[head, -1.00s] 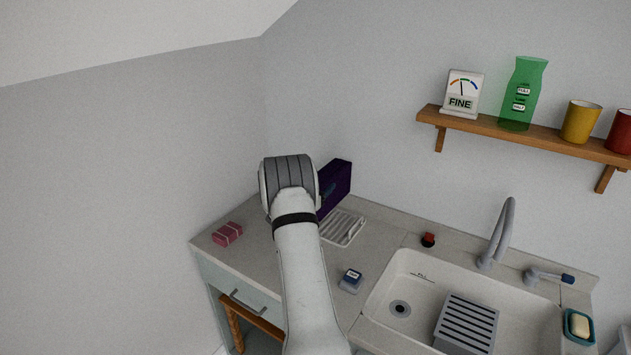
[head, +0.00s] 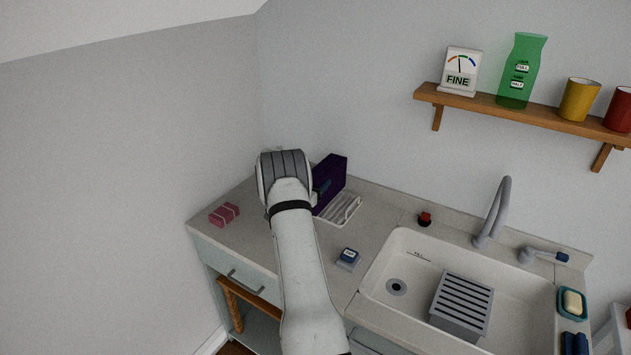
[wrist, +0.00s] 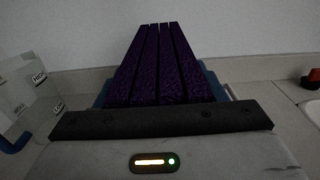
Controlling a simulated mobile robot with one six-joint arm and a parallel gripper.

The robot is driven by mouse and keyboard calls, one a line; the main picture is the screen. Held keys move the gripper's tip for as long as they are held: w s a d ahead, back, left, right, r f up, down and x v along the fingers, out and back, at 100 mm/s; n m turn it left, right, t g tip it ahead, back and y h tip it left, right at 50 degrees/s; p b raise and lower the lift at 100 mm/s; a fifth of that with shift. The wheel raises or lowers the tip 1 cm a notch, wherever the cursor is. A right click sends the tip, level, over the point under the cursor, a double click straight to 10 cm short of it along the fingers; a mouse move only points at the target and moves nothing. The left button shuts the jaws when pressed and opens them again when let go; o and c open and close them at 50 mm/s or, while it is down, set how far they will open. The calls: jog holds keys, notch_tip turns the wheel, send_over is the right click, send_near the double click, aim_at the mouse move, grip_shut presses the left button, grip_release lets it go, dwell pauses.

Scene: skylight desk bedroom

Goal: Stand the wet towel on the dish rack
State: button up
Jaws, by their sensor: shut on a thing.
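The wet towel (head: 330,182) is a dark purple folded slab, held upright on edge at the back of the counter. In the wrist view the towel (wrist: 150,65) shows as several parallel purple folds. My gripper (wrist: 160,90) is shut on it, with a blue finger at each side. In the head view my arm hides most of the gripper. The dish rack (head: 345,208) is a low white slatted rack on the counter. The towel overlaps the rack's left and back part in the head view. I cannot tell whether its lower edge touches the rack.
A clear labelled jug (wrist: 28,95) stands left of my gripper. A pink block (head: 224,214) and a small blue-topped item (head: 347,257) lie on the counter. The sink (head: 410,265) holds a grey slatted bin (head: 462,304). A red-and-black knob (head: 425,219) sits behind the sink.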

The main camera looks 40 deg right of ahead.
jog(key=shift+f+b, duration=0.55)
jog(key=shift+b, duration=0.15)
jog(key=o, duration=1.3)
jog(key=b+v, duration=0.2)
jog(key=v, duration=0.5)
jog(key=shift+a, duration=0.4)
